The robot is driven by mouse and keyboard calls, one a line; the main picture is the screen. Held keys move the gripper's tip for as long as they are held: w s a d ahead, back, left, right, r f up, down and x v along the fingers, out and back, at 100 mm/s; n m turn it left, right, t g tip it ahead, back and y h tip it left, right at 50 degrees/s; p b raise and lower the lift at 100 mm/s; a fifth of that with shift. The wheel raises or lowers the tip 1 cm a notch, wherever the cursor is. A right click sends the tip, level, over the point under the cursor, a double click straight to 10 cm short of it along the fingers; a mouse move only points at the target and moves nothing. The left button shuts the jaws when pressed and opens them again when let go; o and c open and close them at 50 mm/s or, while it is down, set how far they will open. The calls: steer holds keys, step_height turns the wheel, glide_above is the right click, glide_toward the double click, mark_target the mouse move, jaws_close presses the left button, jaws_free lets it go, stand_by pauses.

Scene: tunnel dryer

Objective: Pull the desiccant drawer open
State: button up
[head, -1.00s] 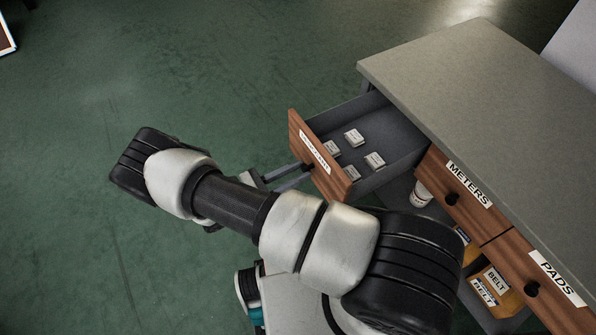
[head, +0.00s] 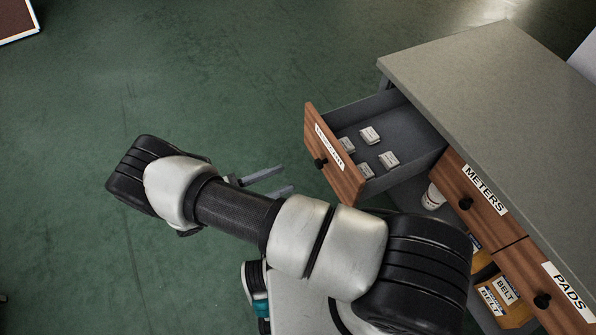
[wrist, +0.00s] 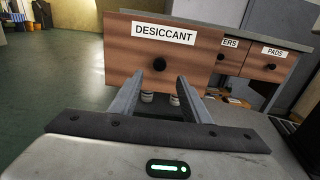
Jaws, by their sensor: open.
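The desiccant drawer (head: 334,157) stands pulled out from the bench, with several small white packets (head: 370,135) lying inside it. Its wooden front carries a DESICCANT label and a dark round knob (head: 320,163). In the wrist view the drawer front (wrist: 120,55) faces me, with the knob (wrist: 160,65) just beyond and above my fingertips. My gripper (head: 283,180) is open and empty, its two fingers apart from the knob and pointing towards the drawer front. The fingers (wrist: 169,72) also show in the wrist view with nothing between them.
The METERS drawer (head: 467,195) and PADS drawer (head: 548,290) are shut, under the grey bench top (head: 490,80). A white container (head: 433,197) and yellow BELT boxes (head: 505,300) sit below. Green floor (head: 200,70) is clear left of the open drawer.

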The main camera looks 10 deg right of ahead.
steer(key=v, duration=0.7)
steer(key=shift+s+a+b, duration=0.15)
steer(key=shift+a+b, duration=0.1)
steer(key=shift+b, duration=0.1)
steer(key=shift+a, duration=0.1)
